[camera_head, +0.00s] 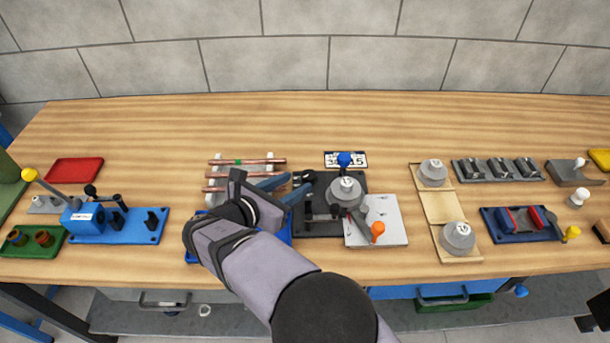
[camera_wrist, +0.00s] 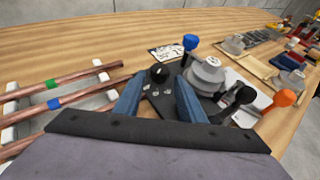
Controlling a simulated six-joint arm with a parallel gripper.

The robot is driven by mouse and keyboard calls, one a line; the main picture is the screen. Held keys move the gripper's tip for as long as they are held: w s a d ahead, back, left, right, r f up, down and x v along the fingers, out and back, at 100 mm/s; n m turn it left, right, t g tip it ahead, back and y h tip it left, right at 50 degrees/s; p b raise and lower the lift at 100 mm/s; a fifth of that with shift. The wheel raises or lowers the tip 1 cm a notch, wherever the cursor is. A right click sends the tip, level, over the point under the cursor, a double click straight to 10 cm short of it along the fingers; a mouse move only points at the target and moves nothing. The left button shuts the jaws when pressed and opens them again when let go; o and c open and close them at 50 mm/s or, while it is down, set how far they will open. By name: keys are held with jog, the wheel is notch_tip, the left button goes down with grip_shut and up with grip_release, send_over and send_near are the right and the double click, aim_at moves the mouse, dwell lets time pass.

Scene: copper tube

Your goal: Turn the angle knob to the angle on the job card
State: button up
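My gripper (camera_head: 298,184) is open and empty above the bench, reaching toward the bending tool from the left. In the wrist view its two blue fingers (camera_wrist: 157,92) are spread apart. A small black knob (camera_wrist: 158,72) with a pale mark shows in the gap between them, just past the tips; I cannot tell if they touch it. The knob also shows in the head view (camera_head: 304,176), on the dark base plate (camera_head: 318,230) of the bender. The job card (camera_head: 338,154) lies behind the bender, white with black print; its text is too small to read surely.
The bender's grey round former (camera_head: 346,192), blue-topped pin (camera_head: 344,160) and orange-tipped lever (camera_head: 378,232) stand close right of the knob. Copper tubes (camera_head: 262,161) lie on a white rack to the left. A wooden tray (camera_head: 440,207) with grey formers is farther right. The back of the bench is clear.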

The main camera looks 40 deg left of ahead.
aim_at(307, 177)
jog(key=shift+p+x, duration=0.7)
jog(key=shift+x, duration=2.2)
jog(key=shift+c, duration=0.3)
jog(key=c, duration=0.7)
